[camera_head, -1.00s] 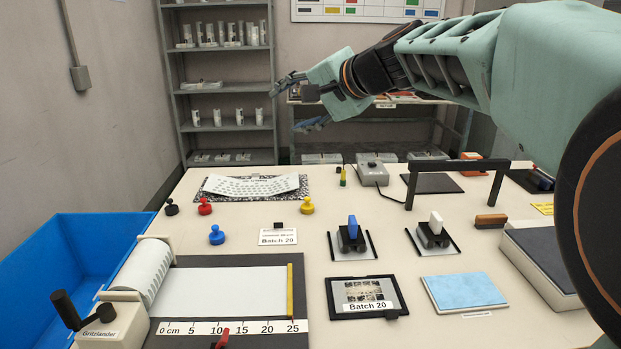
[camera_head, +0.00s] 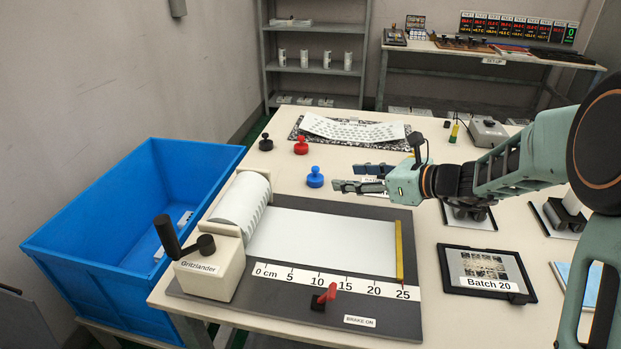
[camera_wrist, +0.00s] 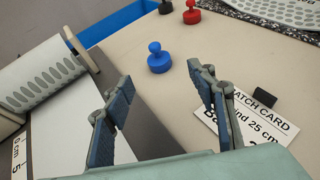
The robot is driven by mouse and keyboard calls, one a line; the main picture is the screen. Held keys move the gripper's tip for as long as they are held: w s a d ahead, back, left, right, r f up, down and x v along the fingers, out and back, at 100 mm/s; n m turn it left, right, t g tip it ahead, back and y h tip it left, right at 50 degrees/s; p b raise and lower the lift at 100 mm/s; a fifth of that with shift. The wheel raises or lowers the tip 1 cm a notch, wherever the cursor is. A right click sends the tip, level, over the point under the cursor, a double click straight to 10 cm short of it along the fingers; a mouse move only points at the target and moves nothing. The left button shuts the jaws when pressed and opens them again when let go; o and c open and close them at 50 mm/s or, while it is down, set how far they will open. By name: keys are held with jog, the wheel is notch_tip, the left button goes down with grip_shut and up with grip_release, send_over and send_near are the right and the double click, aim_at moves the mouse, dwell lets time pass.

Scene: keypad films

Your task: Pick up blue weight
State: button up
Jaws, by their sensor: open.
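The blue weight (camera_head: 315,177) stands upright on the table, a round base with a knob on top. It also shows in the wrist view (camera_wrist: 158,60), beyond my fingertips and roughly between them. My gripper (camera_head: 345,178) is open and empty, just to the right of the blue weight in the head view, with its fingers pointing left. In the wrist view my gripper (camera_wrist: 155,82) has its two fingers well apart, with a gap between them and the weight.
A red weight (camera_head: 301,146) and a black weight (camera_head: 266,142) stand farther back. The roller device (camera_head: 243,204) with its paper sheet and ruler lies in front. A card (camera_wrist: 243,122) lies by my right finger. A blue bin (camera_head: 75,246) is left of the table.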

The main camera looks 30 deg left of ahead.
aim_at(317, 176)
jog(key=x, duration=0.3)
jog(key=b+x, duration=0.1)
jog(key=x, duration=0.3)
jog(key=b+x, duration=0.1)
jog(key=x, duration=0.2)
jog(key=shift+s+a+f, duration=0.15)
jog(key=shift+f, duration=0.2)
jog(key=shift+c, duration=0.6)
jog(key=c, duration=1.3)
jog(key=shift+r, duration=0.1)
grip_shut()
jog(key=shift+r, duration=0.1)
